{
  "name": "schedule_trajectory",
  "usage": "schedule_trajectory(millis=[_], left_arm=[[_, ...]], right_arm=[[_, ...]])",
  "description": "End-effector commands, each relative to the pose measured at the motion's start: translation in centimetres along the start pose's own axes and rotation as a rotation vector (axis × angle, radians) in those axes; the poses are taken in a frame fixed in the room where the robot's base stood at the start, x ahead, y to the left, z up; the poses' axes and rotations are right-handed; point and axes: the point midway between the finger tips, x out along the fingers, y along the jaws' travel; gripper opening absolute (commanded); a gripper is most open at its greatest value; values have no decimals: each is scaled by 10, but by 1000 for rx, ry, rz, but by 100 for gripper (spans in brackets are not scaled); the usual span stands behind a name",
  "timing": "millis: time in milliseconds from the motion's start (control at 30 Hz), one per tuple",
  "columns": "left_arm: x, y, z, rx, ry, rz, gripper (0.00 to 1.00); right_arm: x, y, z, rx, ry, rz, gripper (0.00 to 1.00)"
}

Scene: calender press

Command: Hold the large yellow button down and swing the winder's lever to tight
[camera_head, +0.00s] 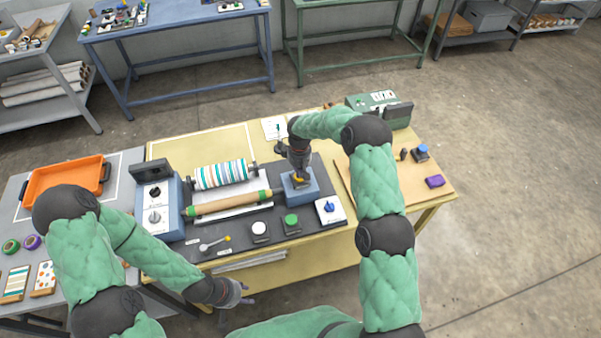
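The large yellow button (298,182) sits on a blue block (310,191) at the right of the dark machine plate. My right gripper (299,176) points down onto it with its fingers close together and covers most of it. Whether the button is pressed in cannot be made out. A small silver lever with a yellow knob (228,238) lies at the plate's front left; its label is too small to read. My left gripper (246,293) is empty, fingers apart, in front of the table's front edge, below and apart from the lever.
A striped roller (222,174) and a tan roller (230,203) lie behind the lever. White, green and blue knobs (328,207) line the plate's front. A blue dial box (158,208) stands left. My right arm crosses the table's right part.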

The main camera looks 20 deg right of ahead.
Motion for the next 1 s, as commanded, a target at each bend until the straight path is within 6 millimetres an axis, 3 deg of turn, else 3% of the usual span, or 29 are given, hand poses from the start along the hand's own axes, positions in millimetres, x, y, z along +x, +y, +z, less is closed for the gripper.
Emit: schedule_trajectory(millis=[900, 1000], left_arm=[[4, -2, 0, 0, 0, 0, 40], [5, -2, 0, 0, 0, 0, 12]], right_arm=[[7, -4, 3, -2, -10, -7, 0], [8, -4, 4, -2, -11, -8, 0]])
